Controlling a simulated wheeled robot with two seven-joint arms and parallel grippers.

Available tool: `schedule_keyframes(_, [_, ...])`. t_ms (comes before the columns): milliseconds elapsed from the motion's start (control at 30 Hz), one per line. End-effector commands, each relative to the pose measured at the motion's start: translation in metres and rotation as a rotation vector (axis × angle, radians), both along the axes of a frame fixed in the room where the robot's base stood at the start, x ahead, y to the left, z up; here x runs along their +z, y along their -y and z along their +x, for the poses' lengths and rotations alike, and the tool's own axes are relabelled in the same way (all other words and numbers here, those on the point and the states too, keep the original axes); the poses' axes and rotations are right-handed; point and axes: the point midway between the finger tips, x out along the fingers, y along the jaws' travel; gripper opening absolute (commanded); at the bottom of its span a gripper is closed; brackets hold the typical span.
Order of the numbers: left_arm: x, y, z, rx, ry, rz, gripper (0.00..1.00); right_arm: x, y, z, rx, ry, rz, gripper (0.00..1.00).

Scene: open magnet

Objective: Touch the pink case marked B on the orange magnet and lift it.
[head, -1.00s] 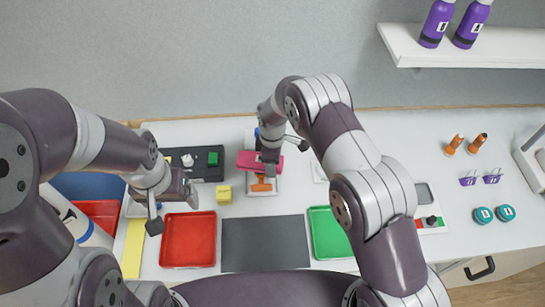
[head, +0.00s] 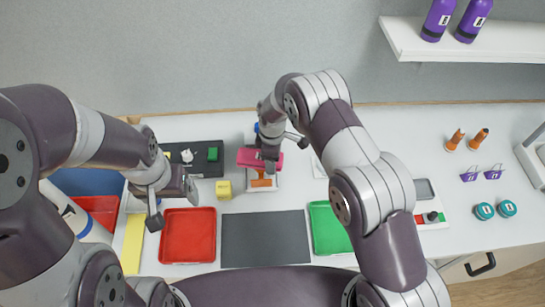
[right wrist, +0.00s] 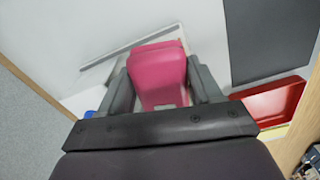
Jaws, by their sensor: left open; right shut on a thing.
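The pink case (head: 247,157) is held in my right gripper (head: 270,165) at the middle back of the table. It also shows in the right wrist view (right wrist: 157,72), between the two dark fingers, which are shut on it. I cannot read a B on it. The orange magnet (head: 262,182) shows just below the case in the head view, over a white base. I cannot tell whether the case touches it. My left gripper (head: 172,207) is open and empty above the table at the left.
A dark tray (head: 205,190) holding white and green pieces and a yellow block (head: 224,189) stand left of the magnet. A red tray (head: 188,236), a dark grey mat (head: 265,240) and a green tray (head: 326,229) lie in front. Small items stand farther right.

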Motion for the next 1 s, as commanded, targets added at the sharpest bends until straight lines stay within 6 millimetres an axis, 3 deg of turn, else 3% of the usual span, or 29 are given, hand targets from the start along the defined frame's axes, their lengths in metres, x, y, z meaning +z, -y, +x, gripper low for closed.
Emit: schedule_keyframes(1000, [-0.0041, 0.0000, 0.0000, 0.000, 0.000, 0.000, 0.84, -0.0040, -0.0002, 0.0005, 0.000, 0.001, 0.001, 0.31])
